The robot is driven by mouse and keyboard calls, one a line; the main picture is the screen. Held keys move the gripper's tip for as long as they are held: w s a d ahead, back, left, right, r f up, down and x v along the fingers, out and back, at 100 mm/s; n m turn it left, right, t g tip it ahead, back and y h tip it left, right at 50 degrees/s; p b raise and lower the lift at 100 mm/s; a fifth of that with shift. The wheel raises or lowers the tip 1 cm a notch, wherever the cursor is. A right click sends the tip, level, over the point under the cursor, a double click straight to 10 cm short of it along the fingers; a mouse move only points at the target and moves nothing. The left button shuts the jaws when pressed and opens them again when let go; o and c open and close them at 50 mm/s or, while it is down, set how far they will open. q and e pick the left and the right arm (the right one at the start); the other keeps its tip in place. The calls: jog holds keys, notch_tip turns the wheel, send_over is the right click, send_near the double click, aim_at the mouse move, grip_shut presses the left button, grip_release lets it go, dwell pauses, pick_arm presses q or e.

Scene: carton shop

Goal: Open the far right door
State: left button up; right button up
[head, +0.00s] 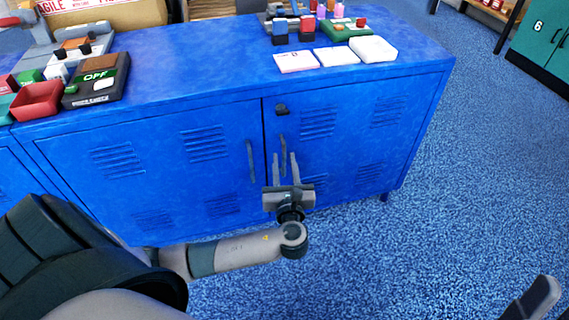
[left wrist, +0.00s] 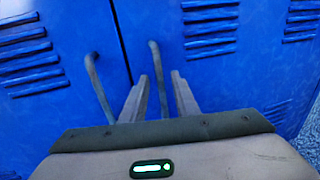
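The far right door (head: 345,140) of the blue cabinet is shut, flush with the door to its left (head: 150,165). It has louvre slots, a small dark latch near its top left corner and a dark vertical handle (head: 283,146) along its left edge. My left gripper (head: 285,157) is open in front of this handle. In the left wrist view the handle (left wrist: 156,68) runs between the two fingertips (left wrist: 159,78), with neither finger clearly touching it. The depth between them is hard to judge. Part of my right gripper (head: 535,300) shows at the bottom right corner; its fingers are mostly cut off.
The left door's handle (head: 250,161) is close beside my left gripper; it also shows in the left wrist view (left wrist: 97,85). White boxes (head: 337,56), a red bin (head: 37,101) and other goods stand on the cabinet top. The blue carpet (head: 470,170) right of the cabinet is clear.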

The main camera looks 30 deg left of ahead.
pick_arm(q)
jog(key=shift+w+a, duration=0.1)
jog(key=shift+w, duration=0.05)
grip_shut()
